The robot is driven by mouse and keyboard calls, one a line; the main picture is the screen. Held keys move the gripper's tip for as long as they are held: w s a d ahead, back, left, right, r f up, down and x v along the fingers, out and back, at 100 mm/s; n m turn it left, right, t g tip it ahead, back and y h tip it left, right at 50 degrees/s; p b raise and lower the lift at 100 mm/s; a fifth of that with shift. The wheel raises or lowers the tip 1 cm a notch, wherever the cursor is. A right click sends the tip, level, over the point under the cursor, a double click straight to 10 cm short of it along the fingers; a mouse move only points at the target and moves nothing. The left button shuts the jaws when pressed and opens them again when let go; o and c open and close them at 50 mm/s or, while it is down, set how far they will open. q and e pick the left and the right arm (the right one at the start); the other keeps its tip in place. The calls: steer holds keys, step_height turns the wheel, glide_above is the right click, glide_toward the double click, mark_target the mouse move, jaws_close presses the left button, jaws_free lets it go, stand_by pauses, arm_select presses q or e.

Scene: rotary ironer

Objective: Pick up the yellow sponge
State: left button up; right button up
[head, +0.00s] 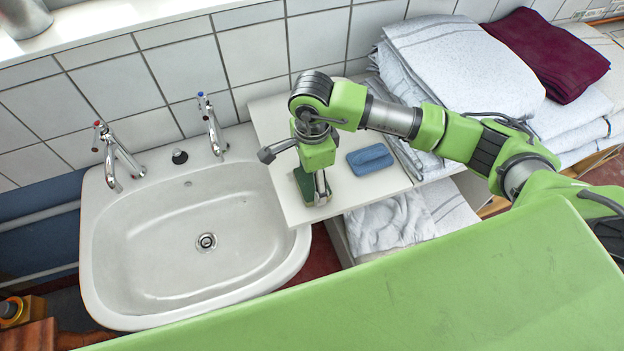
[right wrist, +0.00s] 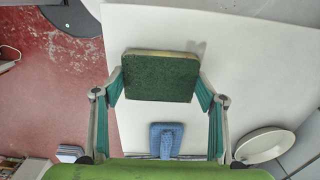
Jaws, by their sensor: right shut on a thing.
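The sponge (right wrist: 160,76) has a dark green top face and a thin yellowish edge, seen in the right wrist view. In the head view the sponge (head: 303,184) shows as a dark green block at the left part of the white shelf (head: 280,118), partly hidden by my right gripper (head: 318,192). My right gripper points down over the shelf and is shut on the sponge, with one finger on each side of it. I cannot tell whether the sponge touches the shelf or is slightly above it. My left gripper is not in view.
A blue sponge-like block (head: 370,159) lies on the shelf to the right of my gripper. A white sink (head: 160,255) with two taps stands to the left. Folded towels (head: 465,65) are stacked to the right. A tiled wall (head: 180,68) closes off the back.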

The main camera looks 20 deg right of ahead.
mark_target(312, 183)
steer(key=shift+r+b, duration=0.4)
steer(key=r+b, duration=0.1)
steer(key=r, duration=0.2)
steer(key=shift+s+a+b, duration=0.1)
steer(key=shift+s+b, duration=0.2)
steer(key=shift+b, duration=0.1)
steer(key=s+r, duration=0.1)
steer(key=r, duration=0.1)
steer(key=s+a+r+b, duration=0.1)
steer(key=s+r, duration=0.1)
steer(key=shift+s, duration=0.1)
steer(key=s+a+r+b, duration=0.2)
steer(key=s+r, duration=0.3)
steer(key=s, duration=0.4)
steer(key=shift+s+a, duration=0.3)
steer(key=shift+s, duration=0.05)
steer(key=shift+o, duration=0.5)
steer(key=shift+r, duration=0.1)
